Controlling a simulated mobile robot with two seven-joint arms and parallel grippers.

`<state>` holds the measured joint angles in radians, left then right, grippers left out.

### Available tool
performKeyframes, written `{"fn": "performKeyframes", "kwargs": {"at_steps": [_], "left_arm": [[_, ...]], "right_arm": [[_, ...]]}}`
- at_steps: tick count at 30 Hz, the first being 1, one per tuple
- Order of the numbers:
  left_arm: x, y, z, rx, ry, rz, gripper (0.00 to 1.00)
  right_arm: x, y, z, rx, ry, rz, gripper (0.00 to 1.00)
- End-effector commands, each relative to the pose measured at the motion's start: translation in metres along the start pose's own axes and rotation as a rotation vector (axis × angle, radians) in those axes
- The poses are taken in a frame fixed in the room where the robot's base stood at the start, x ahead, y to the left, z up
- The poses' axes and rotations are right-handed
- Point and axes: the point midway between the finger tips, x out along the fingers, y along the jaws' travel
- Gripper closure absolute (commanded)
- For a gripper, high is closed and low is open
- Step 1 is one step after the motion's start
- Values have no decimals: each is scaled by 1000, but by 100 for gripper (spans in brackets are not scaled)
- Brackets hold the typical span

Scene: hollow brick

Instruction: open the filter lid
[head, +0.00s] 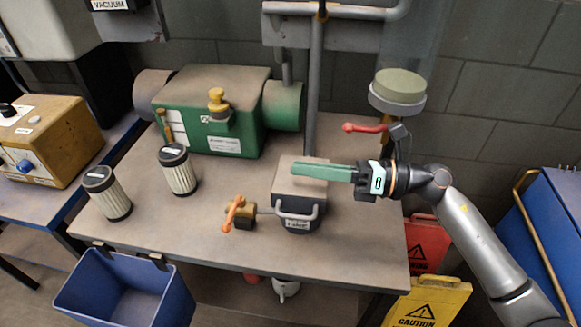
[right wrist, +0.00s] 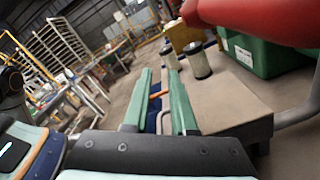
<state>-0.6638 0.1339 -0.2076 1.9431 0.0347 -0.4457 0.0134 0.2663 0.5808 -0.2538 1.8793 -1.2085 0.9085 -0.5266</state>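A green filter housing (head: 215,115) with a brown top and a yellow knob (head: 217,99) stands at the back of the bench, with a grey duct at its left and a green one at its right. It also shows in the right wrist view (right wrist: 258,55). A small grey box (head: 300,187) with a front bar handle (head: 297,214) stands at the bench's middle right; its top looks shut. Which of these carries the filter lid is unclear. My right gripper (head: 294,170) points left above the grey box. In the right wrist view its green fingers (right wrist: 163,82) are apart and empty. My left gripper is out of view.
Two filter cartridges (head: 178,172) (head: 108,194) stand at the bench's left. An orange-handled valve (head: 234,213) is left of the grey box. A red lever (head: 365,128) is close to my right wrist. A blue bin (head: 120,290) hangs at the front.

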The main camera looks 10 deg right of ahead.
Motion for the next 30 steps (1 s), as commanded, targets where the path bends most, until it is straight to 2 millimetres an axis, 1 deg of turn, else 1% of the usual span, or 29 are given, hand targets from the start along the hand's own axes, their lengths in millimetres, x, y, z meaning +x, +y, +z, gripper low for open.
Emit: {"fn": "performKeyframes", "kwargs": {"at_steps": [1,6,9,12,15,18,30], "left_arm": [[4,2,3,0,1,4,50],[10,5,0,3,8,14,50],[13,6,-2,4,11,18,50],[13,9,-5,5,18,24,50],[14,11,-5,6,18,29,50],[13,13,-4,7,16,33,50],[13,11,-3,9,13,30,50]], "right_arm": [[-13,-3,-4,-1,4,-5,75],[-50,-2,-3,1,3,-4,75],[-67,-2,-3,-2,3,-3,75],[-79,-1,-2,1,2,-2,75],[-86,-1,-1,0,1,-1,75],[-89,0,0,-1,0,0,75],[-88,0,0,-1,0,0,75]]}}
